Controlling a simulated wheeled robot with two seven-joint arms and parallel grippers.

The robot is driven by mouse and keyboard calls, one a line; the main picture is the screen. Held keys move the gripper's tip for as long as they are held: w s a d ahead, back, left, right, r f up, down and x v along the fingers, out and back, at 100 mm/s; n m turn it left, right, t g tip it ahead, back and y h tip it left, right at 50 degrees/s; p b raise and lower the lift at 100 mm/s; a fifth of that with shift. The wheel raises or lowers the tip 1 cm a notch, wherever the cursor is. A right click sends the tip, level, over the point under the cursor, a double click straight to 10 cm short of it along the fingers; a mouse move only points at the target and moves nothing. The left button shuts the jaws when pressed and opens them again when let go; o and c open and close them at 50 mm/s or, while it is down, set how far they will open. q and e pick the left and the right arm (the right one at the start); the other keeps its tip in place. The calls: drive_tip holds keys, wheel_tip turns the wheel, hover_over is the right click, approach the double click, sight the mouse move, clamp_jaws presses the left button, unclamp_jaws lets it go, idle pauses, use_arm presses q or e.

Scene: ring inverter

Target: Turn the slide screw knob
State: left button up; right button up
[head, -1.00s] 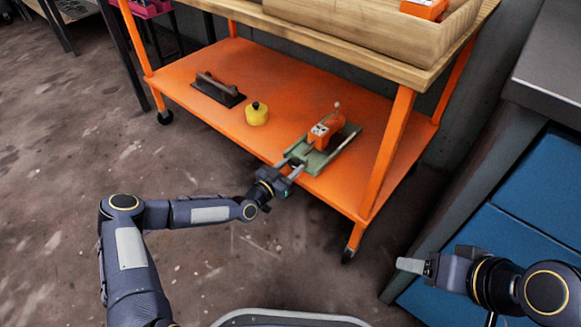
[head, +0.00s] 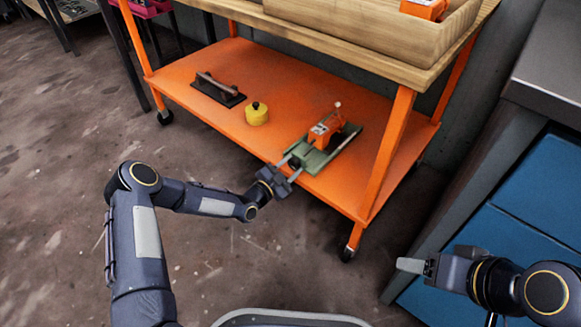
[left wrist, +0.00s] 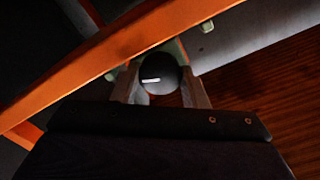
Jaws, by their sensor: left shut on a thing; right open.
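The slide unit has a green base (head: 312,160) with an orange block (head: 327,129) on top, and lies on the orange lower shelf near its front edge. In the left wrist view a round dark knob (left wrist: 160,74) with a white mark sits between my left fingers. My left gripper (head: 290,168) is shut on this knob at the front end of the green base; in the head view the fingers hide the knob. The left gripper also shows in the left wrist view (left wrist: 160,90). My right gripper (head: 412,266) is open and empty at the lower right, away from the cart.
The orange shelf (head: 190,78) also bears a yellow round object (head: 257,114) and a dark handled tool (head: 219,90). A cart leg (head: 388,150) stands right of the slide unit. A wooden tray (head: 370,50) is above. A blue cabinet (head: 520,230) stands at right.

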idle(0.3)
use_arm(q)
drive_tip(key=o, duration=1)
